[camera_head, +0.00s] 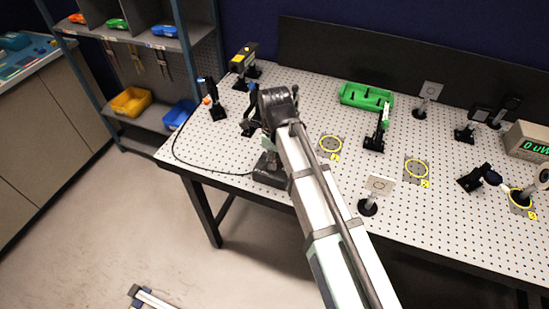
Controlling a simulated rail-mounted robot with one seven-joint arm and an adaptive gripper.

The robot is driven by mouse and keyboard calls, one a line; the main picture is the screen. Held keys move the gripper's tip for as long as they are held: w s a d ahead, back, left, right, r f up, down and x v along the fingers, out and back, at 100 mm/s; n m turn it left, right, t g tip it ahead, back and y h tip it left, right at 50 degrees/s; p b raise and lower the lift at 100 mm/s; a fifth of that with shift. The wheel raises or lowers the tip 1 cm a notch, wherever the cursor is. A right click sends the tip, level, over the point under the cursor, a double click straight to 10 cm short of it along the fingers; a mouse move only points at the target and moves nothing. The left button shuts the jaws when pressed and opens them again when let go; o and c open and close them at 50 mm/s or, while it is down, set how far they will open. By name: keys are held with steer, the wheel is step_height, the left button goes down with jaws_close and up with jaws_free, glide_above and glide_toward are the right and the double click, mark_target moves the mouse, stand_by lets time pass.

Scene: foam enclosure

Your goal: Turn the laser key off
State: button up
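My arm reaches from the bottom right up over the left part of the perforated table (225,150). My gripper (251,122) is mostly hidden by my own wrist, and its fingers cannot be made out. A dark box (268,170) sits at the table's front edge beside my arm, partly covered by it, with a black cable running from it to the left. A black unit with a yellow top (244,58) stands at the back left and looks like the laser. No key can be made out on either. Whether my gripper touches anything cannot be told.
Posts with optics stand around, including a small black mount (215,105) on the left and a white card (380,187) right of my arm. A green tray (366,96) lies at the back. A meter (530,141) at right reads 0 uW. Yellow rings (331,144) mark the table.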

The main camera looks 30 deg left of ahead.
jaws_close()
steer(key=shift+n, duration=0.3)
steer(key=n, duration=0.3)
steer(key=shift+w, duration=0.1)
steer(key=n, duration=0.5)
steer(key=shift+a, duration=0.1)
steer(key=n, duration=0.4)
steer(key=shift+n+p, duration=0.3)
steer(key=n, duration=0.4)
steer(key=shift+a+n, duration=0.1)
steer(key=shift+n, duration=0.2)
